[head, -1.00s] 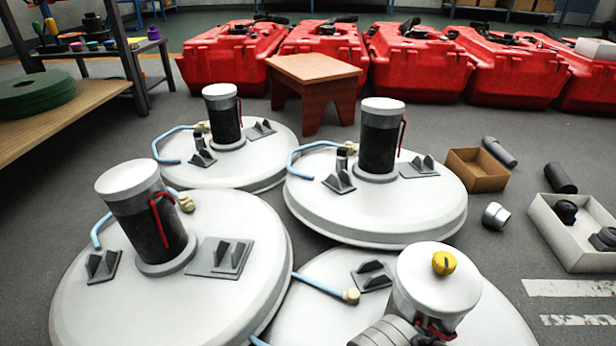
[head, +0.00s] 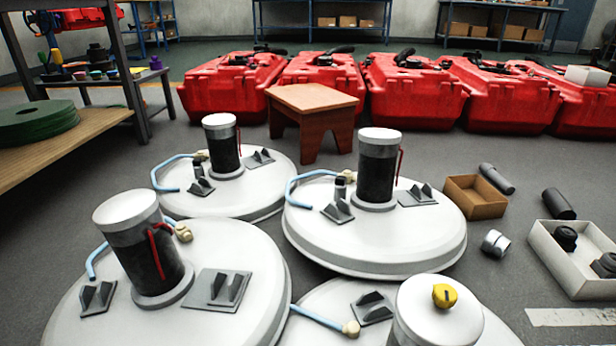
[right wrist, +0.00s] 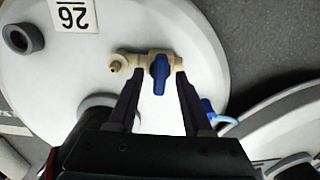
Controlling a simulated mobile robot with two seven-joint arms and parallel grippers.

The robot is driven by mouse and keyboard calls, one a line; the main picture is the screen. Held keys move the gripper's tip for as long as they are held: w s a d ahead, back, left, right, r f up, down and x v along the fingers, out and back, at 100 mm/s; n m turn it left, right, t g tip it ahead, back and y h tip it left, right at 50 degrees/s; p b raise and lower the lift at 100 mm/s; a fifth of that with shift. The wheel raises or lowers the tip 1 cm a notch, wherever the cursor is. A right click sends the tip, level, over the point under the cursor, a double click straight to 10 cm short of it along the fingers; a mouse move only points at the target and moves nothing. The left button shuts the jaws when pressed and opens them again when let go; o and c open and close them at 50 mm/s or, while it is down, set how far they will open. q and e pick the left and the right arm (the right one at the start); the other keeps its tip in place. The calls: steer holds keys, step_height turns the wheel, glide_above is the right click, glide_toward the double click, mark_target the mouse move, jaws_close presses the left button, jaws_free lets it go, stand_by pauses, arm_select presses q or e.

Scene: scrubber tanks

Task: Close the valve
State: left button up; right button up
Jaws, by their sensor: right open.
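In the right wrist view a valve has a cream body (right wrist: 132,60) and a blue handle (right wrist: 159,76). It sits on a white round tank lid (right wrist: 65,85) marked "26". The handle lies across the body and points down in the picture. My right gripper (right wrist: 157,82) is open, with one finger on each side of the handle. I cannot tell whether the fingers touch it. In the head view, several white tank lids carry cream fittings (head: 350,328) on pale blue hoses (head: 318,317). My left gripper is not in view.
Upright dark cylinders with white caps (head: 379,137) stand on the lids. The nearest cap has a yellow knob (head: 445,295). Behind are a wooden stool (head: 312,98) and red tanks (head: 413,90). A cardboard box (head: 474,197) and a white bin (head: 560,268) lie right.

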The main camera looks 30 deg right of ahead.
step_height(320, 180, up, 10)
steer(key=p, duration=0.9)
steer(key=shift+f, duration=0.15)
